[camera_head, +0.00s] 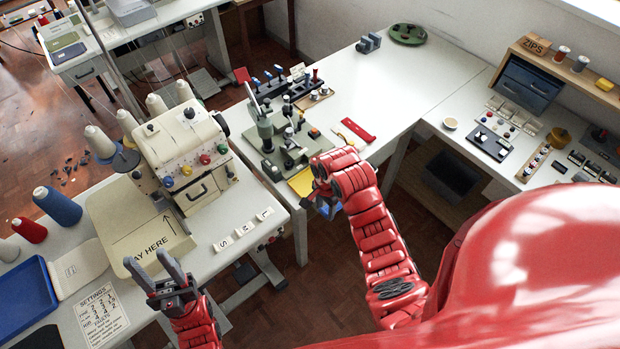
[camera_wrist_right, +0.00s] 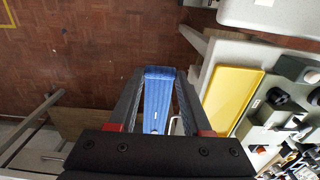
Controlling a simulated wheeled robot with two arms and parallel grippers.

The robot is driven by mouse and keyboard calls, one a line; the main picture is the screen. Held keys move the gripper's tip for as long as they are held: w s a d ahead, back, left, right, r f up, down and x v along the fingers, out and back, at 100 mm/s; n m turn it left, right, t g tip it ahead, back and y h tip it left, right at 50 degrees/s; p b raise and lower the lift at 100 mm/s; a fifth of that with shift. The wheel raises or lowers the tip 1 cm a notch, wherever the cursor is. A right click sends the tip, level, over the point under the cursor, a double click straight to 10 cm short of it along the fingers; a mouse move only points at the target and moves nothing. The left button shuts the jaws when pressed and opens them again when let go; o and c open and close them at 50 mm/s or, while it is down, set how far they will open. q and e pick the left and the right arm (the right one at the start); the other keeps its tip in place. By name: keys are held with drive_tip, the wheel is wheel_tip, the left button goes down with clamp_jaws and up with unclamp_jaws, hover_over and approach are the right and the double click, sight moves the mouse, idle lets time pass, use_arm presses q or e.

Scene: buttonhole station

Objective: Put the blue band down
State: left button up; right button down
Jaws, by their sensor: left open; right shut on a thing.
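The blue band (camera_wrist_right: 157,98) is a flat, elongated blue piece held between the fingers of my right gripper (camera_wrist_right: 158,76). In the head view only a small blue part of the band (camera_head: 332,209) shows below my right gripper (camera_head: 320,196), mostly hidden by the hand. This gripper is shut on the band above the floor gap, in front of the grey-green press table. My left gripper (camera_head: 148,259) is open and empty, over the front of the sewing machine table.
A yellow tray (camera_head: 302,183) lies at the press table's near edge, close to my right gripper; it also shows in the wrist view (camera_wrist_right: 234,98). The green press (camera_head: 283,135) stands behind it. A blue tray (camera_head: 24,289) is far left. White table (camera_head: 420,75) space is clear at the back.

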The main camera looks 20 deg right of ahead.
drive_tip(key=b, duration=0.7)
approach(302, 187)
drive_tip(key=s+f, duration=0.2)
drive_tip(key=s, duration=0.1)
drive_tip(key=s+f, duration=0.1)
drive_tip(key=shift+s+d+f, duration=0.15)
drive_tip(key=shift+s+d, duration=0.15)
drive_tip(key=shift+s, duration=0.1)
drive_tip(key=shift+w+a+b, duration=0.1)
drive_tip(key=shift+w+b, duration=0.6)
drive_tip(key=shift+w, duration=0.15)
drive_tip(key=shift+w+a+r+p, duration=0.1)
drive_tip(key=shift+w+r+p, duration=0.15)
drive_tip(key=shift+w, duration=0.2)
drive_tip(key=shift+w+r+p, duration=0.1)
drive_tip(key=shift+w+p, duration=0.1)
drive_tip(key=shift+w, duration=0.25)
drive_tip(key=shift+w+a+f, duration=0.1)
drive_tip(key=shift+w, duration=0.45)
drive_tip(key=shift+f+p, duration=0.3)
drive_tip(key=shift+p, duration=0.2)
wheel_tip(302, 187, down, 3)
drive_tip(key=shift+r+p, duration=0.2)
drive_tip(key=shift+p, duration=0.25)
drive_tip(key=shift+f, duration=0.25)
